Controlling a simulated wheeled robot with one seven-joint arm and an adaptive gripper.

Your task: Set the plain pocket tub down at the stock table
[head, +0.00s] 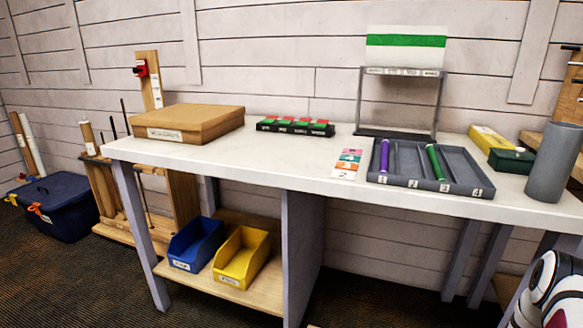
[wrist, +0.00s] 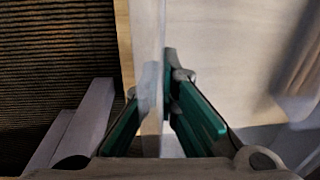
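I cannot identify a plain pocket tub for certain in either view. A blue bin (head: 196,243) and a yellow bin (head: 241,257), both with labels, stand side by side on the wooden lower shelf. The pale table (head: 300,178) spans the head view. My gripper (wrist: 160,78) shows only in the wrist view, its two green-padded fingers close together at the tips. A pale upright strip runs between them; whether it is a held wall or the table edge behind is unclear. Carpet lies left of the fingers, a pale surface right.
The tabletop holds a cardboard box (head: 187,122), a grey compartment tray (head: 455,172) with purple and green grips, a grey cylinder (head: 553,162) and a display frame (head: 400,104). The front strip between box and cards (head: 348,163) is bare. A dark blue chest (head: 58,208) stands left.

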